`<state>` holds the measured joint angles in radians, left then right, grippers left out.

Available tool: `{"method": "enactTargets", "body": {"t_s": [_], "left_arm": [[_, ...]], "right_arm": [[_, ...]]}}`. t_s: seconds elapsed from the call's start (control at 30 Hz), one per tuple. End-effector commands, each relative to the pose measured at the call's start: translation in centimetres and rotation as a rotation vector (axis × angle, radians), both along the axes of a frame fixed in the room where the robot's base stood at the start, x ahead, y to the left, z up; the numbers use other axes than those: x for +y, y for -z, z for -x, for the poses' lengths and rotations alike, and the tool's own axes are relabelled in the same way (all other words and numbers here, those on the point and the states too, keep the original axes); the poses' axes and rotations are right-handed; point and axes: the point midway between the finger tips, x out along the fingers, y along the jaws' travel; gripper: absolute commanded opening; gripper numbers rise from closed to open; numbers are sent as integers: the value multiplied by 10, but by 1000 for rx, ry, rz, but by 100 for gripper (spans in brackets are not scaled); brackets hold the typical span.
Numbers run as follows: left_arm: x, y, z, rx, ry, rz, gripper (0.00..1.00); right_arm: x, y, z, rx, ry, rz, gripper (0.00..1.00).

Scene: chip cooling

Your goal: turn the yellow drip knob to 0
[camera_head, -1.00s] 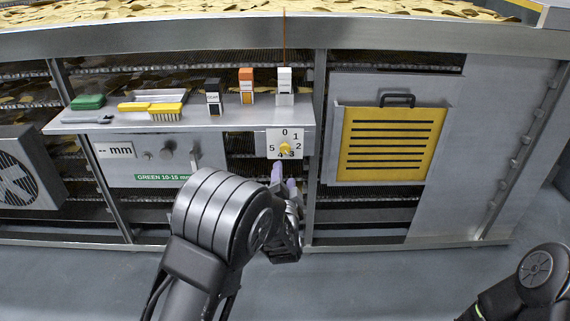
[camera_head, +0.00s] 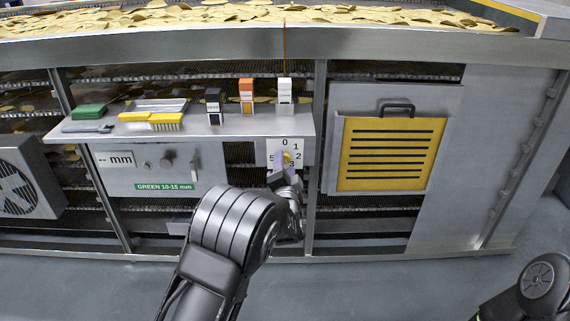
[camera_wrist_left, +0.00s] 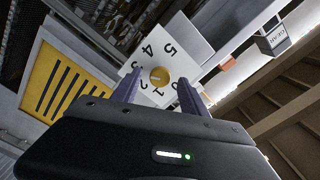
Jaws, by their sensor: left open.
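The yellow drip knob (camera_head: 287,158) sits on a white dial plate (camera_head: 285,145) marked with numbers from 0 to 5, below the right end of the shelf. In the left wrist view the round knob (camera_wrist_left: 161,76) shows between the two fingers, with the white dial plate (camera_wrist_left: 178,47) around it. I cannot tell which number the knob points at. My left gripper (camera_head: 284,166) is in front of the lower part of the dial and hides some of its numbers. Its fingers (camera_wrist_left: 157,95) are open, one on each side of the knob, and no contact shows. My right gripper is out of view.
Above the knob, the shelf (camera_head: 245,122) carries a white box (camera_head: 284,90), an orange-topped box (camera_head: 246,95), a dark box (camera_head: 213,105) and a yellow brush (camera_head: 166,122). A yellow slotted panel (camera_head: 390,153) with a handle is to the right. A metal post stands between knob and panel.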

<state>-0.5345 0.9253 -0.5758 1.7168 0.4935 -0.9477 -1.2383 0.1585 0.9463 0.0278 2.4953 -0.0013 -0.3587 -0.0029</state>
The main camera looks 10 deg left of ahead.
Motion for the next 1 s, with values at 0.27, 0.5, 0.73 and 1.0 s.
{"method": "enactTargets", "body": {"t_s": [0.27, 0.5, 0.73, 1.0], "left_arm": [[2, 0, -10, 1, 1, 0, 52], [2, 0, -9, 1, 1, 0, 42], [3, 0, -9, 1, 1, 0, 23], [2, 0, -9, 1, 1, 0, 1]], "right_arm": [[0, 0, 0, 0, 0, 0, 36], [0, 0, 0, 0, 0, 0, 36], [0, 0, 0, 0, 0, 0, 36], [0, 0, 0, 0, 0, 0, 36]]}}
